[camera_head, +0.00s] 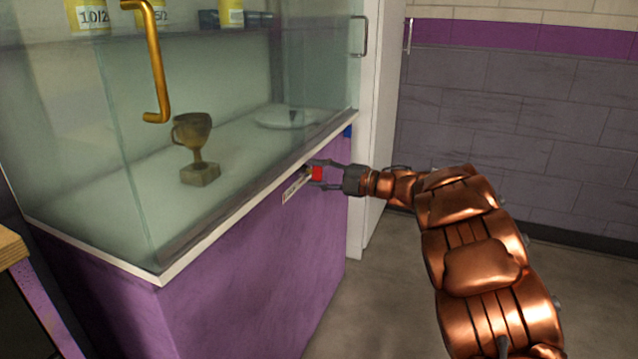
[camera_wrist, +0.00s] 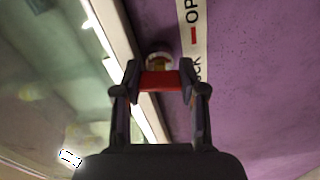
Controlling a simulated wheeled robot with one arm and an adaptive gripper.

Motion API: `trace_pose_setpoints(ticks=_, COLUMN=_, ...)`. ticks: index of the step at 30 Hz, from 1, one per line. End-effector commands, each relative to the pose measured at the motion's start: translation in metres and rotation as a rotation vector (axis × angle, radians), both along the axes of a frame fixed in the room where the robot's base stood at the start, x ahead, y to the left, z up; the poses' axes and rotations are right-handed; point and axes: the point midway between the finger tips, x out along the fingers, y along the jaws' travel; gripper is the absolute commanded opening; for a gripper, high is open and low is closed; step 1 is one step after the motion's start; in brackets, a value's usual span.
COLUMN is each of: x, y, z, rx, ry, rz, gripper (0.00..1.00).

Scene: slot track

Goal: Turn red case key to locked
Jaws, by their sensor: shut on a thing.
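The red key (camera_head: 317,173) is at the purple front of the glass case, just below the white rim. In the wrist view the red key (camera_wrist: 160,81) lies between the two fingertips, with a brassy round lock (camera_wrist: 159,60) behind it. My gripper (camera_head: 318,174) is shut on the key; it also shows in the wrist view (camera_wrist: 160,80). A white label strip (camera_head: 296,188) is beside the lock. In the wrist view the label (camera_wrist: 193,40) carries a red mark and partly hidden letters, "OP" and "CK". Which way the key points relative to the label is hard to tell.
The glass case (camera_head: 90,170) holds a trophy (camera_head: 195,150) and a plate (camera_head: 287,117). A gold handle (camera_head: 155,70) stands out on the glass. A white cabinet (camera_head: 378,130) is behind my gripper. Open floor (camera_head: 385,290) lies right of the case.

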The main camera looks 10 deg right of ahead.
Motion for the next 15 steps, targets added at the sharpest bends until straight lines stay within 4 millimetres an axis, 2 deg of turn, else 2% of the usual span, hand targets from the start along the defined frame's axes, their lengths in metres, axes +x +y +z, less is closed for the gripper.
trace_pose_setpoints(ticks=1, x=-0.0007, y=0.0003, z=-0.0051, rx=-0.020, ry=-0.024, rz=0.003, gripper=0.06)
trace_pose_setpoints(ticks=15, x=-0.0005, y=0.0010, z=-0.0027, rx=-0.112, ry=-0.151, rz=0.004, gripper=0.06)
